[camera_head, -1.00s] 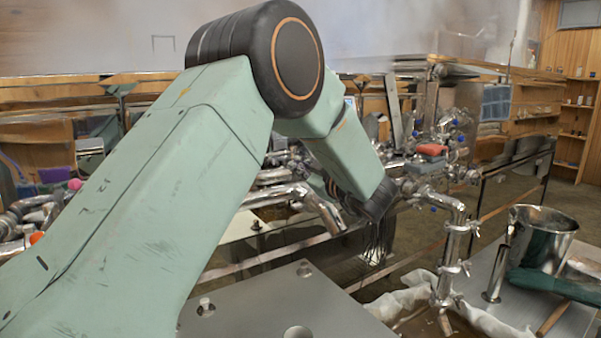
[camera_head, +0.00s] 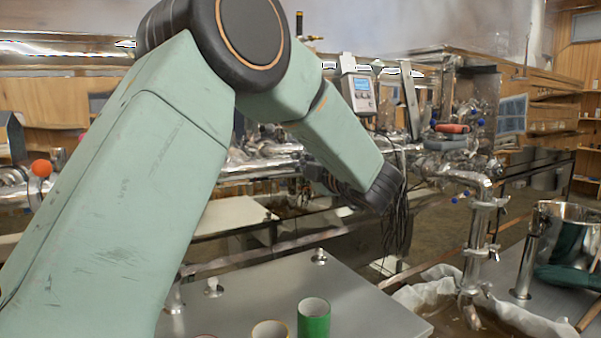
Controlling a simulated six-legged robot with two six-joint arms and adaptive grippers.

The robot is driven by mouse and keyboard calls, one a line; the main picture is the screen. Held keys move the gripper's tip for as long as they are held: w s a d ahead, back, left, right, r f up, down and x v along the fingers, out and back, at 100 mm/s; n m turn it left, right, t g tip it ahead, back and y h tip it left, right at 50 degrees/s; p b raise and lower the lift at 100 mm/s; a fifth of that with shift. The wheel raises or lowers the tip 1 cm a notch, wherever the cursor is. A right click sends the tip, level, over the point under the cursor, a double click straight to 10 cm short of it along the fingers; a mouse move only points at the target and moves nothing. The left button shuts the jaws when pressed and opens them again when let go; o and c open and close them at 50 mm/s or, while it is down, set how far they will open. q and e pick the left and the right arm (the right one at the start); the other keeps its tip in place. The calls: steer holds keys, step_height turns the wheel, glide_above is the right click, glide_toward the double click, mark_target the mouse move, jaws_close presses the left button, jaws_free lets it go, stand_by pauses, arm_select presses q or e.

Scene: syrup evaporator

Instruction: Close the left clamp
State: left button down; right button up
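My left arm comes in from the left and bends down toward the middle. Its gripper (camera_head: 328,180) shows only as a small dark patch beside the wrist, mostly hidden by the pale green forearm, so its fingers cannot be made out. Steel pipes with clamps run behind it. A vertical steel pipe (camera_head: 478,228) at the right carries several clamps with wing nuts, among them an upper clamp (camera_head: 490,203) and a middle clamp (camera_head: 484,251). My gripper is left of this pipe and apart from it. I cannot tell which clamp is the left one. My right gripper is out of view.
A grey metal table (camera_head: 375,295) in front holds a green cup (camera_head: 314,318) and a tan-rimmed cup (camera_head: 271,329). White cloth (camera_head: 430,290) lies below the pipe. A steel pot (camera_head: 568,225) with a dark green cloth stands at right. A display box (camera_head: 358,92) stands behind.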

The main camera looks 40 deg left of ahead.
arm_select(q)
steer(key=shift+s+d+f+n+b, duration=0.15)
steer(key=shift+f+n+b, duration=0.55)
steer(key=shift+f+b, duration=0.4)
steer(key=c, duration=1.5)
jaws_free()
steer(key=shift+r, duration=0.25)
steer(key=v, duration=1.2)
